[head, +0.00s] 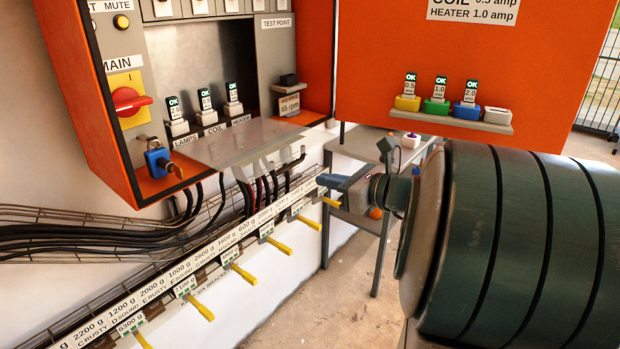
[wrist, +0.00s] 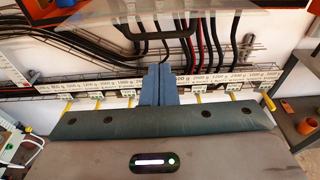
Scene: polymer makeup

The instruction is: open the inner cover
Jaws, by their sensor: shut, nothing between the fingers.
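The inner cover (head: 243,141) looks like a clear, greyish panel at the lower edge of the orange cabinet. It juts outward, roughly flat, and the cabinet's inside shows above it. In the wrist view the clear panel (wrist: 205,16) crosses the top, with a dark handle-like bar below its near edge. My gripper (head: 326,181) is at the right of the panel and lower, apart from it, with its blue fingers together and empty. In the wrist view the closed fingers (wrist: 159,70) point at the labelled rail, below the panel.
The orange cabinet (head: 65,75) holds switches, a red main knob (head: 130,100) and a blue padlock (head: 158,160). Its orange door (head: 400,45) stands open at right with a small shelf of coloured blocks. A labelled rail (head: 190,270) with yellow hooks and black cables runs below. A grey table (head: 375,150) stands behind.

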